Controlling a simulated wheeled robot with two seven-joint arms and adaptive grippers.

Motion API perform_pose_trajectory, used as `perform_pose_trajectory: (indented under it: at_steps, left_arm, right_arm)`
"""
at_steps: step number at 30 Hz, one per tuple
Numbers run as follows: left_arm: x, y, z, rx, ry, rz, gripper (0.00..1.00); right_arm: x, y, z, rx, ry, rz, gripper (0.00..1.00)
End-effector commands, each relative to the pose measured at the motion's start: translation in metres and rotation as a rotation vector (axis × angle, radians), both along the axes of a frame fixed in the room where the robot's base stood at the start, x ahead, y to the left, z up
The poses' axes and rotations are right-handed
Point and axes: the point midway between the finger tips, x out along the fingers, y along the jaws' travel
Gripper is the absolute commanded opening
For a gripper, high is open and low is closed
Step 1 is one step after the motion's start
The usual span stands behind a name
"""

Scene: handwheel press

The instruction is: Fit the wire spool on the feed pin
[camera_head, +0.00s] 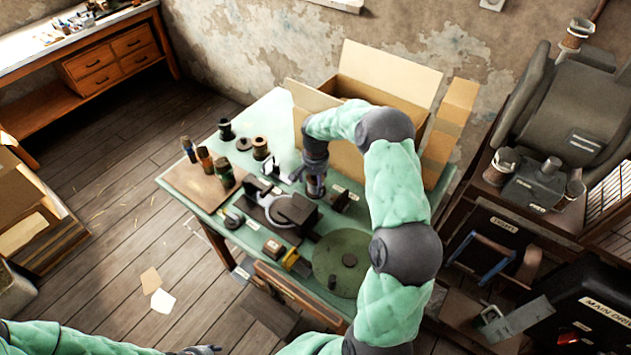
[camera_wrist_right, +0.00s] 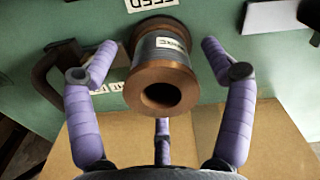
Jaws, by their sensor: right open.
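The wire spool (camera_wrist_right: 160,72), with brown flanges, grey wire and a white label, sits between the fingers of my right gripper (camera_wrist_right: 160,88) in the right wrist view. The fingers are spread with gaps at both sides, so the gripper is open around it. A partly cut-off label (camera_wrist_right: 145,3) lies beyond the spool on the green surface. In the head view my right gripper (camera_head: 316,185) points down over the middle of the workbench and hides the spool. I cannot make out the feed pin or whether it is inside the spool. My left gripper (camera_head: 203,350) is barely in view at the bottom edge.
The green workbench (camera_head: 272,110) carries a dark press (camera_head: 293,210), a round green disc (camera_head: 341,262), and several spools and jars at its left. An open cardboard box (camera_head: 385,95) stands right behind my right gripper. A dark bracket (camera_wrist_right: 45,78) is left of the spool.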

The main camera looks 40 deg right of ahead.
Motion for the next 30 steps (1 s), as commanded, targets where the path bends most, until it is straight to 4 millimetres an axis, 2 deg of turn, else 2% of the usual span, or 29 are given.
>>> perform_pose_trajectory:
  at_steps: [12,16,21,30]
  left_arm:
    - [0.000,0.000,0.000,0.000,0.000,0.000,0.40]
    - [0.000,0.000,0.000,0.000,0.000,0.000,0.40]
    - [0.000,0.000,0.000,0.000,0.000,0.000,0.40]
    - [0.000,0.000,0.000,0.000,0.000,0.000,0.40]
  right_arm:
    - [0.001,-0.001,0.077,-0.002,-0.005,-0.001,0.82]
    - [0.001,0.000,0.097,-0.003,-0.005,0.001,0.82]
    - [0.001,0.000,0.112,-0.002,-0.003,0.000,0.82]
    - [0.001,0.000,0.115,-0.001,-0.002,0.000,0.82]
